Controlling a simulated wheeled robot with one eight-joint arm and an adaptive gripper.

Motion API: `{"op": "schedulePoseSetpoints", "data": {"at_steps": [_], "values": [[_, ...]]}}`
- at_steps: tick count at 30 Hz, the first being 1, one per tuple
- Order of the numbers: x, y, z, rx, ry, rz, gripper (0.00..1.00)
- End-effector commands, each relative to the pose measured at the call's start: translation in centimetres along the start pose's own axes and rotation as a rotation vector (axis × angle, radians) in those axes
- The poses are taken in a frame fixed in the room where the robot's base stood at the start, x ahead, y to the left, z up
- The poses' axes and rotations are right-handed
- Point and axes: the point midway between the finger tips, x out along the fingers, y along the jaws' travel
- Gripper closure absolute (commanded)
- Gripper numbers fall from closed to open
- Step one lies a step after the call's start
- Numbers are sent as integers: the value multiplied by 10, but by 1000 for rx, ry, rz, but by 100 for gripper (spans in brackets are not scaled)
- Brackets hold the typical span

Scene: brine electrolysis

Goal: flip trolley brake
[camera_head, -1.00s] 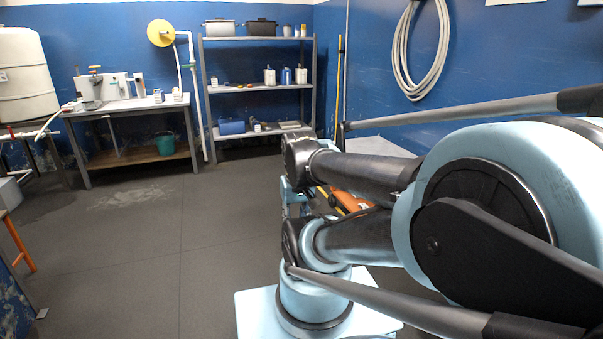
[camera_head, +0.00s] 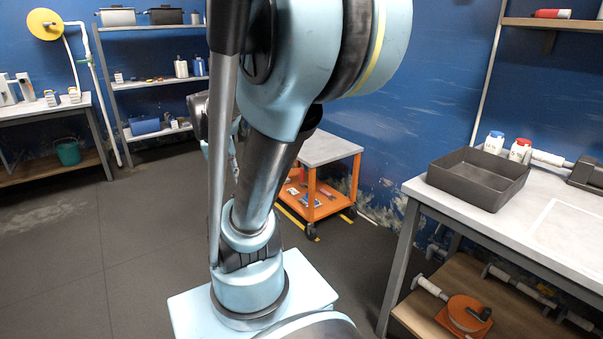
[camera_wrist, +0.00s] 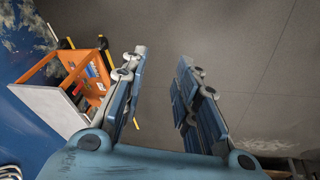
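The trolley (camera_head: 318,182) stands by the blue wall beyond my arm in the head view. It has an orange frame, a grey top and a lower shelf with small items on it. Dark caster wheels show at its feet, one at the front (camera_head: 311,231). No brake lever can be made out. In the wrist view the trolley (camera_wrist: 88,75) is at the left, tilted in the picture. My gripper (camera_wrist: 160,85) is open and empty, its two blue-grey fingers wide apart, with the trolley beyond the left finger. In the head view my gripper is mostly hidden by my arm.
A workbench (camera_head: 420,190) with a black tray (camera_head: 480,178) stands at the right. A metal shelf unit (camera_head: 150,80) and another table (camera_head: 45,112) with a green bucket (camera_head: 68,152) are at the back left. Yellow floor lines lie around the trolley. The floor at left is clear.

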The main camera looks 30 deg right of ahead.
Motion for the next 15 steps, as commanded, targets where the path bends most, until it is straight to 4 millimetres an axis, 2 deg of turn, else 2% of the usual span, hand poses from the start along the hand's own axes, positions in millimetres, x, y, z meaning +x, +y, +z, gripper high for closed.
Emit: {"op": "schedulePoseSetpoints", "data": {"at_steps": [1, 3, 15], "values": [[0, 4, -16, 26, 6, 19, 72], [0, 10, -37, 63, 15, 48, 72], [20, 47, -152, 274, 87, 205, 72]]}}
